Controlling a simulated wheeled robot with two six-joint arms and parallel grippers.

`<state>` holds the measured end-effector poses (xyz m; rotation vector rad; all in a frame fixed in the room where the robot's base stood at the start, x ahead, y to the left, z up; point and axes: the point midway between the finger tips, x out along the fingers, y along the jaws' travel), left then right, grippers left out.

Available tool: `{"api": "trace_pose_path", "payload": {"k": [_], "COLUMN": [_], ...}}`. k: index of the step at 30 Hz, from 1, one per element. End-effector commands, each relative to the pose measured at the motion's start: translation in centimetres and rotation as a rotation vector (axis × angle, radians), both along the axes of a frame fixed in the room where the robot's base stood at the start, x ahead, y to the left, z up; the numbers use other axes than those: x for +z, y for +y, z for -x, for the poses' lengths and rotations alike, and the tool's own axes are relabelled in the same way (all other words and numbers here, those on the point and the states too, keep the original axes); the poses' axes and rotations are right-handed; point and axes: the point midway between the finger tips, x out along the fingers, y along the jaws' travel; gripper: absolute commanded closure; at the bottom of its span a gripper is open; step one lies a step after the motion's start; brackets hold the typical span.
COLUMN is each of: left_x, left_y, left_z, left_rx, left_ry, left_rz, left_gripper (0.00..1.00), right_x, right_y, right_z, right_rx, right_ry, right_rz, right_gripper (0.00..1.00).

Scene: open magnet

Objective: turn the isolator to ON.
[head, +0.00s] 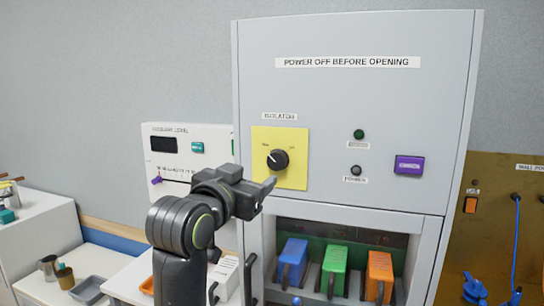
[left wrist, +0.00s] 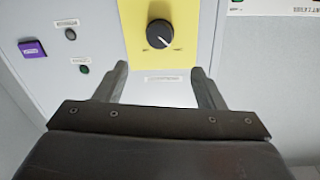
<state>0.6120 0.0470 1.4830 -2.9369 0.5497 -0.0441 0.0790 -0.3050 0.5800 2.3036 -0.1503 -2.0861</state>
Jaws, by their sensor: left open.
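The isolator is a black rotary knob (head: 277,160) on a yellow plate (head: 293,182) on a grey cabinet front, under a label that reads ISOLATOR. Its white mark points up and left in the head view; the small position words are too blurred to read surely. The knob (left wrist: 160,33) and plate (left wrist: 186,20) also show in the left wrist view, upside down. My left gripper (head: 268,187) is open and empty, just below and left of the knob in the head view. In the left wrist view its fingers (left wrist: 160,80) stand apart, with the knob beyond them. My right gripper is out of view.
A green lamp (head: 358,134), a dark grey lamp (head: 356,170) and a purple button (head: 409,165) sit right of the plate. Blue (head: 293,258), green (head: 334,268) and orange (head: 380,274) handled blocks stand in the bay below. A white panel (head: 185,133) is at left.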

Motion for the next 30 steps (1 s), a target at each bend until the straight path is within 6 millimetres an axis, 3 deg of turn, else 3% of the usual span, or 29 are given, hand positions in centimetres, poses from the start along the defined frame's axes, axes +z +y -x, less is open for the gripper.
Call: {"api": "trace_pose_path", "payload": {"k": [18, 30], "left_x": [0.2, 0.0], "left_y": [-3.6, -4.5], "left_z": [-9.2, -11.8], "left_rx": [0.000, 0.000], "left_ry": [0.004, 0.001], "left_rz": [-0.001, 0.000], "left_gripper": [0.37, 0.37], "right_x": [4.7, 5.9], "right_y": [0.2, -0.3], "right_z": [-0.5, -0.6], "right_rx": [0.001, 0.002], "right_ry": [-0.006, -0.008], "right_rz": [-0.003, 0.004], "right_gripper": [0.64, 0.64]}}
